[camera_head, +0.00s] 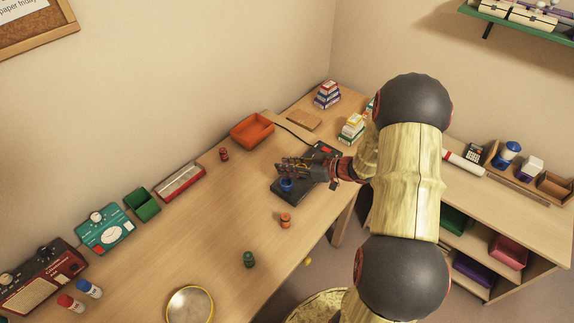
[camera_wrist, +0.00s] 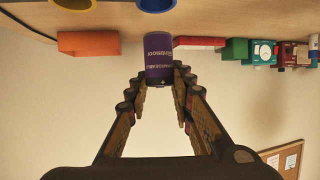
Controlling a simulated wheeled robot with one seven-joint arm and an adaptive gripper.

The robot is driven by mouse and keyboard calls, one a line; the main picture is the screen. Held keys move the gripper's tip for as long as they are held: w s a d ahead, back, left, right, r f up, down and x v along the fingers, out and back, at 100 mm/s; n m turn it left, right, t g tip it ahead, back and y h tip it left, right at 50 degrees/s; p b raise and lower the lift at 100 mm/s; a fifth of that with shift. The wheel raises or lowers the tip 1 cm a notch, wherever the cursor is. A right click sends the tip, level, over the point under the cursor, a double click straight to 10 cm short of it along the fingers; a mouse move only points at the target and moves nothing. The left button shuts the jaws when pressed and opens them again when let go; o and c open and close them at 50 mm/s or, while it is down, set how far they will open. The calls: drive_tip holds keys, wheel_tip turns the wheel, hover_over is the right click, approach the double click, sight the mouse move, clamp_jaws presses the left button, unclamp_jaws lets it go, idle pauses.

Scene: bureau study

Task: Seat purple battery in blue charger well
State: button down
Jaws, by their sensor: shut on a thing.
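My gripper (camera_head: 281,167) is shut on the purple battery (camera_wrist: 159,58), which sits between the fingertips in the wrist view with its printed label showing. In the head view I cannot make out the battery among the fingers. The dark charger (camera_head: 277,194) lies on the desk below the gripper. Its blue well (camera_head: 287,184) shows just under the fingers, and the blue ring also shows at the top edge of the wrist view (camera_wrist: 157,5). The battery appears apart from the blue well. A yellow ring (camera_wrist: 75,5) is beside it in the wrist view.
A red battery (camera_head: 223,154), an orange one (camera_head: 285,220) and a green one (camera_head: 248,259) stand on the desk. An orange tray (camera_head: 252,131) is behind the charger. A round yellow-rimmed dish (camera_head: 190,304) is at the front.

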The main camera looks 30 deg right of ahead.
drive_tip(key=shift+f+b, duration=2.15)
drive_tip(key=shift+f, duration=0.25)
drive_tip(key=shift+p, duration=0.95)
drive_tip(key=shift+f, duration=0.5)
drive_tip(key=c, duration=1.8)
unclamp_jaws()
drive_tip(key=shift+s, duration=0.1)
drive_tip(key=shift+p+v, duration=2.3)
drive_tip(key=shift+v, duration=1.2)
drive_tip(key=shift+p+v, duration=1.2)
drive_tip(key=shift+v, duration=0.7)
